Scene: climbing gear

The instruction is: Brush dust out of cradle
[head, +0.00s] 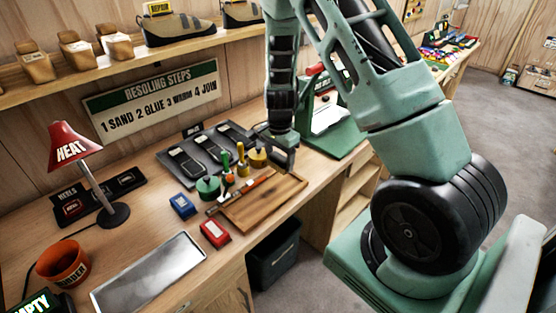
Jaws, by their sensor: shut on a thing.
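My gripper (284,156) points down over the workbench, near the back right corner of a wooden board (283,198). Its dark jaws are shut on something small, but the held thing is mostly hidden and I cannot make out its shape. A yellow pot (257,159) stands just left of the jaws. A green stand (346,143) with a pale top and a red part is right of the gripper, partly behind my arm. I cannot tell for sure whether it is the cradle. No dust can be made out at this size.
A green pot (208,187), upright handled tools, a blue box (182,206) and a red box (215,233) crowd the board's left side. A dark tray (205,150) of soles lies behind.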

